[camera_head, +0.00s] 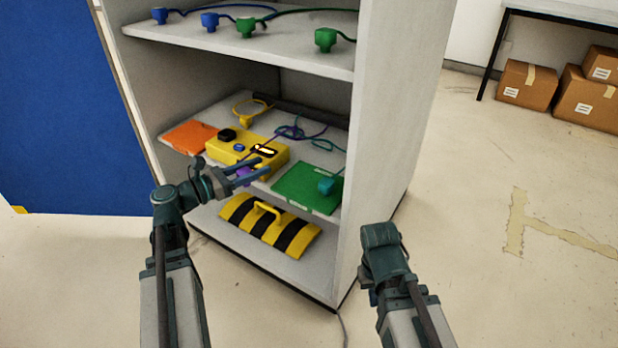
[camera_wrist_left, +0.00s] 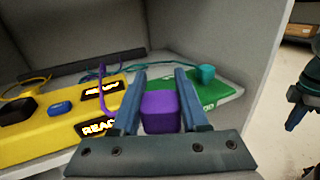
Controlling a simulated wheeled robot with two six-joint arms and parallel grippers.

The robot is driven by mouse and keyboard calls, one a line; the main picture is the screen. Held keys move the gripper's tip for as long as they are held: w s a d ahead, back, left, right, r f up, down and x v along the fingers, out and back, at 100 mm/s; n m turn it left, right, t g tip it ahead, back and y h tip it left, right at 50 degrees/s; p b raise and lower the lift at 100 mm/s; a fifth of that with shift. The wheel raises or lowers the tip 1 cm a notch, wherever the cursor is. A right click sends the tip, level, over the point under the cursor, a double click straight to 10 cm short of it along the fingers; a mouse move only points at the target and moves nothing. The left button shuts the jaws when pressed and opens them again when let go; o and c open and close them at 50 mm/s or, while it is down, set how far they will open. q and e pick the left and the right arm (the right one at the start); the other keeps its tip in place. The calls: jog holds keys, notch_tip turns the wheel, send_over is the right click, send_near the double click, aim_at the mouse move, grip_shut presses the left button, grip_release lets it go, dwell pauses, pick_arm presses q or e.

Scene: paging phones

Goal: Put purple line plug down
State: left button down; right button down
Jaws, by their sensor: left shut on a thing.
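The purple line plug (camera_wrist_left: 160,111) is a small purple block with a purple cord. It sits between the two fingers of my left gripper (camera_wrist_left: 160,90), which is shut on it. In the head view the purple plug (camera_head: 246,176) shows partly behind the fingers of my left gripper (camera_head: 256,176), at the front of the middle shelf near the yellow box (camera_head: 270,155). Whether the plug touches the shelf cannot be told. My right gripper is hidden or out of the picture; only its arm shows at the lower right of the head view.
A green board (camera_head: 300,190) with a teal plug (camera_head: 327,186) lies right of the yellow box. An orange board (camera_head: 187,137) lies left. A yellow-and-black striped case (camera_head: 270,228) is on the bottom shelf. Blue and green plugs stand on the top shelf (camera_head: 285,58).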

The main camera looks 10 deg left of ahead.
pick_arm(q)
jog(key=x, duration=0.4)
jog(key=f+x, duration=0.1)
jog(key=x, duration=0.4)
jog(key=b+x, duration=0.1)
jog(key=x, duration=0.4)
jog(key=shift+s+d+f, duration=0.15)
jog(key=shift+s+d, duration=0.1)
jog(key=shift+d, duration=0.15)
jog(key=shift+f+b, duration=1.75)
jog(key=shift+b, duration=0.1)
jog(key=shift+f, duration=0.2)
jog(key=shift+c, duration=2.1)
grip_release()
jog(key=shift+r, duration=0.15)
jog(key=shift+s+a+r, duration=0.1)
jog(key=shift+s+a, duration=0.05)
jog(key=shift+s, duration=0.05)
jog(key=v, duration=1.1)
jog(key=shift+s+a, duration=0.2)
jog(key=shift+a, duration=0.05)
